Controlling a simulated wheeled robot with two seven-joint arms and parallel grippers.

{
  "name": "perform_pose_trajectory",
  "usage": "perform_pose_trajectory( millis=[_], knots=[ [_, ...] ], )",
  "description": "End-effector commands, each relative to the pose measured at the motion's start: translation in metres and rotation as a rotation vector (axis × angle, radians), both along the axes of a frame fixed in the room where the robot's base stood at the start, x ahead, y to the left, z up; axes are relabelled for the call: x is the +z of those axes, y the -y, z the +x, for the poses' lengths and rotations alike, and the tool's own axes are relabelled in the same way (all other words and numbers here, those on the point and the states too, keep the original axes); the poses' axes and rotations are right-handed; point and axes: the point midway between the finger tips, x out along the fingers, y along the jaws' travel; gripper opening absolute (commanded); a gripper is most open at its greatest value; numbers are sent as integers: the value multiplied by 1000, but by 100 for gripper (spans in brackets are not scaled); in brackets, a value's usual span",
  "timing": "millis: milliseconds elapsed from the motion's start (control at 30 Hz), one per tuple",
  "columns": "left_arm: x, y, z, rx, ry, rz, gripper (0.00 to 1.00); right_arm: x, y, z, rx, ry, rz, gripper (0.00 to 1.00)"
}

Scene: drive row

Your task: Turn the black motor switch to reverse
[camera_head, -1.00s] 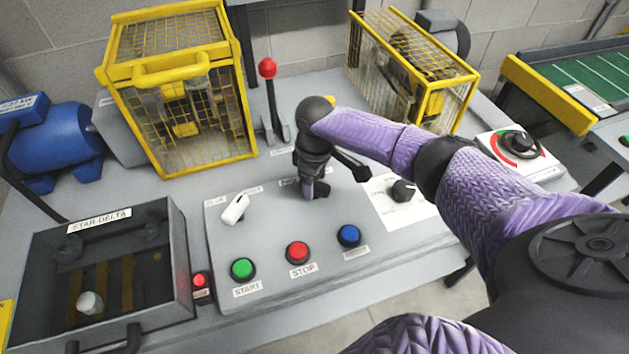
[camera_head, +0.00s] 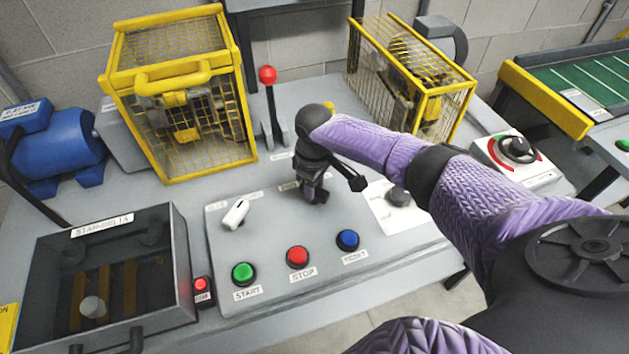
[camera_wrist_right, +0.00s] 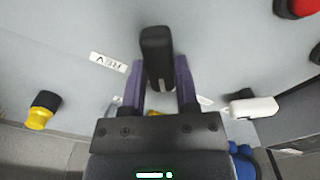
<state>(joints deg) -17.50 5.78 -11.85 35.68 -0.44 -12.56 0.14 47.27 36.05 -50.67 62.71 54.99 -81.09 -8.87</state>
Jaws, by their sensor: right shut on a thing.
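The black motor switch (camera_wrist_right: 157,48) shows in the right wrist view as a long black handle with a pale mark at its near end. My right gripper (camera_wrist_right: 160,85) is shut on it, with one purple finger on each side. A REV label (camera_wrist_right: 108,62) lies on the panel left of the handle. In the head view my right gripper (camera_head: 314,190) is low over the middle of the grey panel (camera_head: 270,265), and it hides most of the switch. My left gripper is not in view.
A white switch (camera_head: 236,213) stands left of my right gripper. Green (camera_head: 243,272), red (camera_head: 297,256) and blue (camera_head: 347,240) buttons sit in front. A black dial (camera_head: 397,196) is to the right, partly behind my arm. A red-knobbed lever (camera_head: 270,100) rises behind.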

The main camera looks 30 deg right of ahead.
Motion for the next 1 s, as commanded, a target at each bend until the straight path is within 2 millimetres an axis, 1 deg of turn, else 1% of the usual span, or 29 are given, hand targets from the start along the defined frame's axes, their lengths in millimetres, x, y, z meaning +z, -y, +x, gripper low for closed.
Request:
perform_pose_trajectory(
  millis=[33, 100, 400, 700, 1000],
  knots=[
    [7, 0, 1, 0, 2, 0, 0, 4, -1, -1, -31, -2, 1, 0],
    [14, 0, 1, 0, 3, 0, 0, 4, -1, -1, -86, -2, 2, 0],
    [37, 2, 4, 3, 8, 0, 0, 4, -1, -1, -367, -3, 1, 0],
    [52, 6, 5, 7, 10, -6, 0, 2, -1, -1, -653, -3, 1, 0],
    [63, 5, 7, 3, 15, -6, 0, 1, -1, -1, -937, -3, 2, 0]
  ],
)
